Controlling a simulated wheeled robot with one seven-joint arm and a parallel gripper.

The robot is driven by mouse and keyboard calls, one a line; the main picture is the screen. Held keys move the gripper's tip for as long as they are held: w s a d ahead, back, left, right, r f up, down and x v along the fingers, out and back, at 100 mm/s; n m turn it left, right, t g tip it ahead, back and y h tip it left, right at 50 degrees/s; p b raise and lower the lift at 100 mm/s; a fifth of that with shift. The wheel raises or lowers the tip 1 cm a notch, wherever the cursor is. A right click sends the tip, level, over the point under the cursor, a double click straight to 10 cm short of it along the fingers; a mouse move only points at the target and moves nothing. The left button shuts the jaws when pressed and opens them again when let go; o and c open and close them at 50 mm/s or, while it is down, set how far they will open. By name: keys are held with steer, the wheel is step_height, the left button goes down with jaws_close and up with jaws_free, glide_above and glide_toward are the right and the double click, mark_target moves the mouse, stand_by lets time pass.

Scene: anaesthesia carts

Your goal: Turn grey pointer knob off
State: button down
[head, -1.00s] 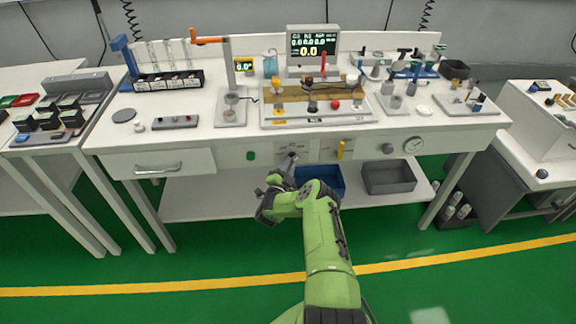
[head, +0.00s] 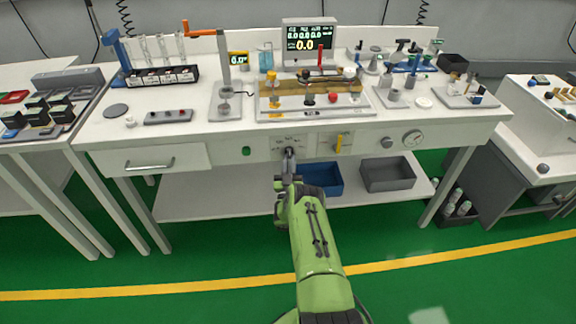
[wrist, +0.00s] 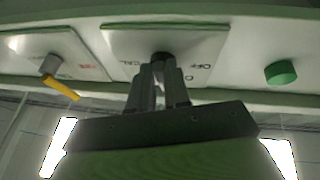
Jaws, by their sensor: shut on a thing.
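The grey pointer knob (wrist: 160,57) is on a white label plate (wrist: 205,43) on the bench's front panel. In the wrist view, "OFF" is printed to its right and other lettering to its left. My gripper (wrist: 159,72) is shut on the knob, with its fingers on either side, and hides most of it. The pointer's direction cannot be made out. In the head view, my gripper (head: 289,154) reaches up to the label plate (head: 291,141) from below and in front, and the knob is largely covered.
A yellow lever (head: 339,144) on its own plate is to the right in the head view. A green button (head: 246,151) is to the left. A grey round knob (head: 387,142) and a dial gauge (head: 412,138) are farther right. A drawer (head: 152,158) is at left.

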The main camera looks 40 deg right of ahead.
steer(key=shift+s+d+r+n+t+y+b, duration=0.25)
steer(key=shift+n+t+y+b, duration=0.45)
steer(key=shift+n+y, duration=2)
steer(key=shift+s+d+r+n+t+y+b, duration=0.25)
steer(key=shift+n+t+y+b, duration=0.5)
steer(key=shift+n, duration=3.9)
steer(key=shift+s+d+n+t+y+b, duration=0.1)
steer(key=shift+d+n+t+y+b, duration=0.45)
steer(key=shift+n+y, duration=2.2)
steer(key=shift+a+n+h, duration=0.2)
steer(key=shift+n+h, duration=0.5)
steer(key=shift+n, duration=0.3)
steer(key=c, duration=1.1)
jaws_free()
steer(key=shift+b, duration=0.3)
